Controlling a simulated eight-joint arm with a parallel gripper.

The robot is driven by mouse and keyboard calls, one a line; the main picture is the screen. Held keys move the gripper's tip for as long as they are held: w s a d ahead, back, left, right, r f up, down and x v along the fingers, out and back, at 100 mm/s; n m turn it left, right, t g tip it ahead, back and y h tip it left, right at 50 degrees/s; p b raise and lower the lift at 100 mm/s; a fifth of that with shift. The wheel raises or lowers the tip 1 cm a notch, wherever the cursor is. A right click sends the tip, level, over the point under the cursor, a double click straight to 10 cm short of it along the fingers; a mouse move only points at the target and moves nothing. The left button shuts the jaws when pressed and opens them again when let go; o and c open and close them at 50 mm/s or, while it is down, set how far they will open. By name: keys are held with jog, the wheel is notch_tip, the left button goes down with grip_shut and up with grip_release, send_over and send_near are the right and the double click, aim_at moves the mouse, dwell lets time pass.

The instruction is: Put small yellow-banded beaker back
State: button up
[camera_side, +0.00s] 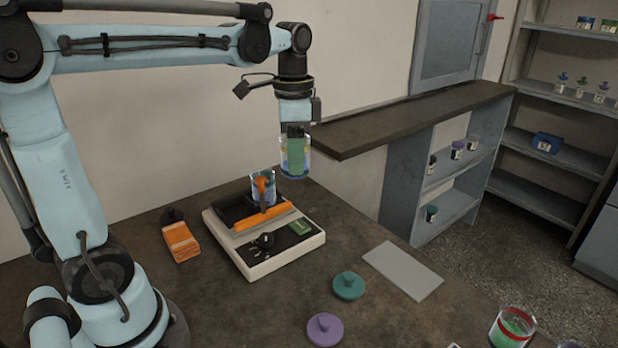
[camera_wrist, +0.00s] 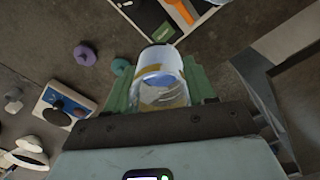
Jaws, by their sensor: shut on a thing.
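The small yellow-banded beaker (camera_side: 306,160) is clear glass and hangs upright in the air above the far end of the dark table. My gripper (camera_side: 296,150) points down and is shut on it, with a green finger across its near side. In the wrist view the beaker (camera_wrist: 160,92) sits between both green fingers, and its yellowish band shows near the rim. Its inside looks bluish and pale; I cannot tell whether it holds anything. The beaker is apart from the table and the shaker.
The sieve shaker (camera_side: 285,254) stands below with a clear container (camera_side: 258,181) clamped in orange. Also on the table are an orange block (camera_side: 180,241), teal lid (camera_side: 348,286), purple lid (camera_side: 325,329), grey pad (camera_side: 402,270) and red-banded beaker (camera_side: 511,327). A dark raised counter (camera_side: 415,118) stands right of the gripper.

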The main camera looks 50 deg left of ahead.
jog(key=s+d+f+m, duration=0.2)
jog(key=s+d+m, duration=0.8)
jog(key=s+d, duration=0.8)
jog(key=w+a+f, duration=0.2)
jog(key=w+f, duration=0.1)
jog(key=f, duration=0.1)
jog(key=w+a+f, duration=0.2)
jog(key=f, duration=0.2)
jog(key=w+a+f, duration=0.3)
jog(key=f, duration=0.1)
jog(key=shift+w+a+f, duration=0.1)
jog(key=shift+w+f, duration=0.1)
jog(key=shift+w, duration=0.15)
jog(key=shift+f, duration=2)
jog(key=o, duration=1.1)
jog(key=shift+f, duration=0.15)
